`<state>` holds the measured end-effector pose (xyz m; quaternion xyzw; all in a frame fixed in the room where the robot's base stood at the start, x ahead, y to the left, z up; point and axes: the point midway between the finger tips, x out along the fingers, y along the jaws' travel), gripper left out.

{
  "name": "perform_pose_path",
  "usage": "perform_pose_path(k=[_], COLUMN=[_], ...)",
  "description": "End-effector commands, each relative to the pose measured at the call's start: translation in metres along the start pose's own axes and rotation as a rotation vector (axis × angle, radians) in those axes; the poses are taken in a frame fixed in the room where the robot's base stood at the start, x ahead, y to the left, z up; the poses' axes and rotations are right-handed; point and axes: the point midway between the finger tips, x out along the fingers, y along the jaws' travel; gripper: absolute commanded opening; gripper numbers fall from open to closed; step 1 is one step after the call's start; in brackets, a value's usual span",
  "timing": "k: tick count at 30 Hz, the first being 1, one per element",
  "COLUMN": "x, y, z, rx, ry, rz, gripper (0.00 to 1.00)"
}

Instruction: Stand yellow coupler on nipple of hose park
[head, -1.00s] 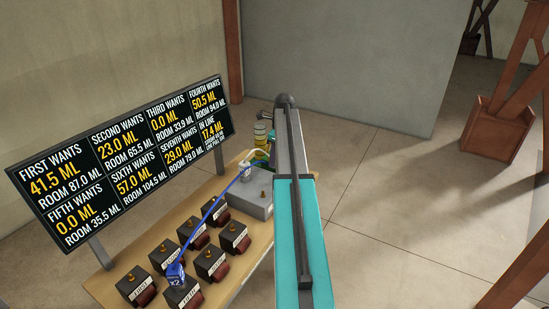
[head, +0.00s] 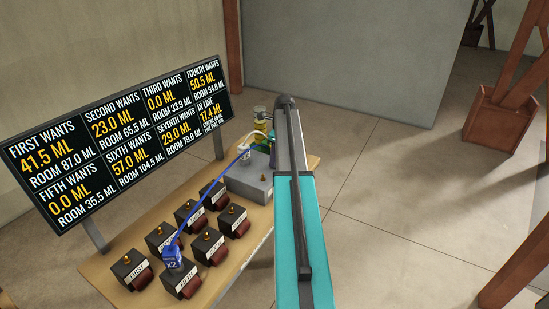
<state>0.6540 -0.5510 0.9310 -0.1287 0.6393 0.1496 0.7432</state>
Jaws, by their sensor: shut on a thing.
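The yellow coupler cannot be told apart for sure; small yellow and green parts (head: 262,136) show beside my arm at the table's far end. A grey box (head: 249,183) there has a small brass nipple (head: 251,191) on top; I cannot tell whether it is the hose park. A blue coupler marked X2 (head: 172,258) sits on a front dark block. A blue hose (head: 207,207) runs from it to a white and blue piece (head: 243,154) above the grey box. My gripper is hidden behind my teal arm, so its hold cannot be seen.
Several dark blocks (head: 188,213) with brass nipples and red-brown parts stand on the wooden table (head: 118,232). A black sign board (head: 118,140) stands along its left side. The floor to the right (head: 385,215) is clear.

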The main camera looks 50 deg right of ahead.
Motion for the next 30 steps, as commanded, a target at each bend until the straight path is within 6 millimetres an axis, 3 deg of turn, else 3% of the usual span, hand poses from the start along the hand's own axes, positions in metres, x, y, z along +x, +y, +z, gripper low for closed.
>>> perform_pose_path(k=[17, 18, 21, 30], x=[0.0036, 0.0037, 0.0038, 0.0040], y=[-0.0001, -0.0001, -0.0001, -0.0001], z=[-0.0008, -0.0008, -0.0008, -0.0009], rx=[0.000, 0.000, 0.000, 0.001], ry=[0.000, 0.000, 0.000, 0.000], rz=[0.000, 0.000, 0.000, 0.000], gripper=[0.10, 0.36, 0.53, 0.54])
